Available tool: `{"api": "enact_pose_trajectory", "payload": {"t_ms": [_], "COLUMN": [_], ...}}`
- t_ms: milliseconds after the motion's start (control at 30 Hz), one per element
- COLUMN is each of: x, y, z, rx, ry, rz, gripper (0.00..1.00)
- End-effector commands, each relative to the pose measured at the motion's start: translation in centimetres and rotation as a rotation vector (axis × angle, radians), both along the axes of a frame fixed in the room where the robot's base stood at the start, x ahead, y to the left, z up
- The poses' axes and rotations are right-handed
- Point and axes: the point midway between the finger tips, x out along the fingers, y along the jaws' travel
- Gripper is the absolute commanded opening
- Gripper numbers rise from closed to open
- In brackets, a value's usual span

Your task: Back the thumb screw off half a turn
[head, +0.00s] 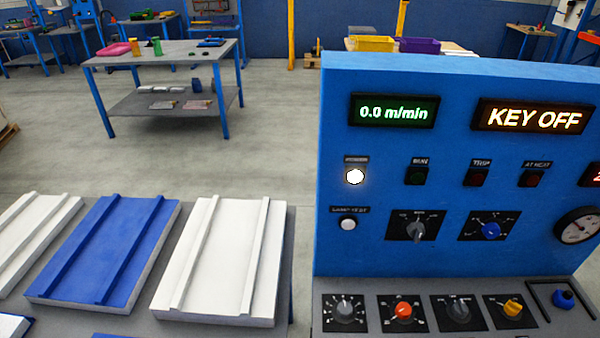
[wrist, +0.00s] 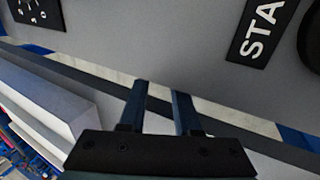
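My gripper (wrist: 160,92) shows in the wrist view with its two dark fingers apart and nothing between them. It hangs near a grey panel face (wrist: 170,40), and I cannot tell the exact gap. My gripper is not in the head view. I cannot tell for sure which part is the thumb screw. A small blue knob (head: 563,299) stands in a dark frame at the right end of the console's sloped lower panel in the head view. The blue control panel (head: 365,255) carries a "KEY OFF" display (head: 533,118).
Rotary knobs in grey, orange (head: 403,311) and yellow (head: 513,307) line the lower panel. A pressure gauge (head: 578,230) is at the right edge. White and blue ribbed panels (head: 110,250) lie at left. Open floor (head: 265,150) lies behind, with a blue-legged table (head: 160,52).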

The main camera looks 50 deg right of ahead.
Motion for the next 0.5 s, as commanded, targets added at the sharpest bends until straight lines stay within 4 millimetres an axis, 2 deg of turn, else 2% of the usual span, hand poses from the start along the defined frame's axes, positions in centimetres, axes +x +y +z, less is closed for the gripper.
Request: {"api": "enact_pose_trajectory", "payload": {"t_ms": [33, 100, 133, 500], "x": [-0.01, -0.02, -0.02, 0.03], "y": [0.01, 0.0, 0.0, -0.1], "z": [0.01, 0.01, 0.01, 0.16], "rx": [0.0, 0.0, 0.0, 0.017], "ry": [0.0, 0.0, 0.0, 0.017], "rz": [0.0, 0.0, 0.0, 0.001], "gripper": [0.15, 0.02, 0.0, 0.0]}}
